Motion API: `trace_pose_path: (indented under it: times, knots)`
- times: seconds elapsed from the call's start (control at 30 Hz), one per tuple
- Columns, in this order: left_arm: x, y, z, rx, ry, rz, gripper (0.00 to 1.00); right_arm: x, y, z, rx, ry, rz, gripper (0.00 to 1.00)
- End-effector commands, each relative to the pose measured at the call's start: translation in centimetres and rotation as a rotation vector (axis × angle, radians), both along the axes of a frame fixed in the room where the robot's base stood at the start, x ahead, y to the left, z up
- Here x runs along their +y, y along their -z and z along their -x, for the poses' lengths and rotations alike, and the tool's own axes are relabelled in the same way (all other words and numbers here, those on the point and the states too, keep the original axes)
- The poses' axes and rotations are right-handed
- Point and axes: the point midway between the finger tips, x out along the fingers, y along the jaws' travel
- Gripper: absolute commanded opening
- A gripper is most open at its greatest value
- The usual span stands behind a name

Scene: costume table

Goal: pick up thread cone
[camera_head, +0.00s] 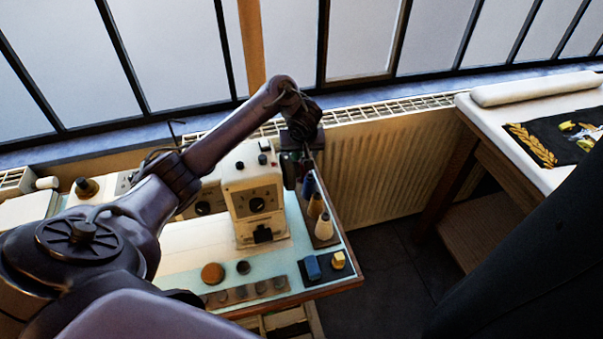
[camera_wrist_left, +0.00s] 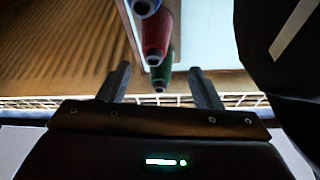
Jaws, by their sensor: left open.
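Several thread cones stand in a row on a narrow wooden holder (camera_head: 332,240) at the table's right edge. In the head view I see a blue cone (camera_head: 308,186), a tan cone (camera_head: 315,206) and a cream cone (camera_head: 323,227). My left gripper (camera_head: 299,172) points down at the far end of this row and partly hides it. In the left wrist view a green cone (camera_wrist_left: 160,76) shows between the open fingers of the left gripper (camera_wrist_left: 159,72), with a red cone (camera_wrist_left: 157,35) and a blue cone (camera_wrist_left: 146,7) beyond. I cannot tell whether the fingers touch the green cone. My right gripper is out of view.
A cream sewing machine (camera_head: 255,195) stands just left of the cones. Blue and yellow blocks (camera_head: 312,267) and a round brown piece (camera_head: 212,273) lie near the front. A radiator (camera_head: 375,175) and window are behind. A second table (camera_head: 490,122) with embroidered dark cloth (camera_head: 560,140) is at right.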

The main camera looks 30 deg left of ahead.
Motion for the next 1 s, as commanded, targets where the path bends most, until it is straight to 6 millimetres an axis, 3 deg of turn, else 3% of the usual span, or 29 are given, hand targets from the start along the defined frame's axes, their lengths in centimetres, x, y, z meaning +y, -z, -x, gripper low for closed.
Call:
trace_pose_path:
  times: [0.4,0.7,1.0]
  knots:
    - [0.5,5.0,-1.6,-0.001,0.000,0.001,0.58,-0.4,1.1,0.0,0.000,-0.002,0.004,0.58]
    - [0.7,5.4,-1.8,-0.003,0.003,0.001,0.58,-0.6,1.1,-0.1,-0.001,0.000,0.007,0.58]
    - [0.6,5.4,-1.8,-0.003,0.003,0.000,0.22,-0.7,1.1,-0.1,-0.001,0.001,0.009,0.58]
